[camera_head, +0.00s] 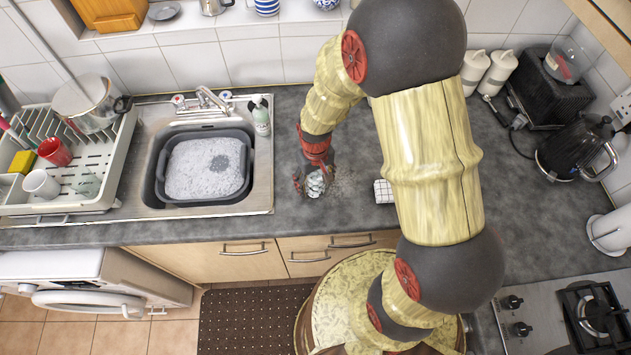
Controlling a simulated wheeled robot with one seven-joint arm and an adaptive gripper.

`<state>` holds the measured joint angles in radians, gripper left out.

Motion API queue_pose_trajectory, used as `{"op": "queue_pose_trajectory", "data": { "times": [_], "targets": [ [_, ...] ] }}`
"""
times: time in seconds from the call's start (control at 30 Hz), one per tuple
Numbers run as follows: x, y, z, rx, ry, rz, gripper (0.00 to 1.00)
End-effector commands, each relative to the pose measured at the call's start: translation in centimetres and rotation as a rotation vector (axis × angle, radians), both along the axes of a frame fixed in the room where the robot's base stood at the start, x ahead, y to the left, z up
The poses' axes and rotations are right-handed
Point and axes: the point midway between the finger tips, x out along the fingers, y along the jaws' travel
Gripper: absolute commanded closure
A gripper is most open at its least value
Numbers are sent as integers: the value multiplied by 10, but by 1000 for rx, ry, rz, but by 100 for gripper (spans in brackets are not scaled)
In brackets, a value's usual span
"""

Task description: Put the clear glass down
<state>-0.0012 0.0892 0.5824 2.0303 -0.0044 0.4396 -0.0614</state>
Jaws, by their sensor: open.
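My gripper (314,184) is low over the dark worktop, just right of the sink. Its red fingers are open. A small pale, glassy object, which looks like the clear glass (316,185), is between and below the fingers. It appears to stand on the worktop, but the fingers partly hide it, and I cannot tell whether they touch it. A speckled wet-looking patch lies beside it on the right. Another see-through glass (88,184) seems to be in the dish rack at the left.
The grey basin (160,170) of suds sits in the metal sink (262,190). A soap bottle (262,117) stands behind it. A white dish rack (125,160) is at left. A checked cloth (384,191) lies right of my gripper. A kettle (574,147) and hob (540,320) are far right.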

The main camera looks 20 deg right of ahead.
Motion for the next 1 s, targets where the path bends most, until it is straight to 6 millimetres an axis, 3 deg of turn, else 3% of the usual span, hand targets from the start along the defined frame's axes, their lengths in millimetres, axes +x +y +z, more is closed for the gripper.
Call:
{"op": "queue_pose_trajectory", "data": {
  "times": [0.27, 0.7, 1.0],
  "targets": [
    [1, 0, 8, 0, -2, 0, 36],
    [1, 0, 90, 0, -4, 0, 36],
    [0, 0, 122, 0, -3, 0, 36]
  ]
}}
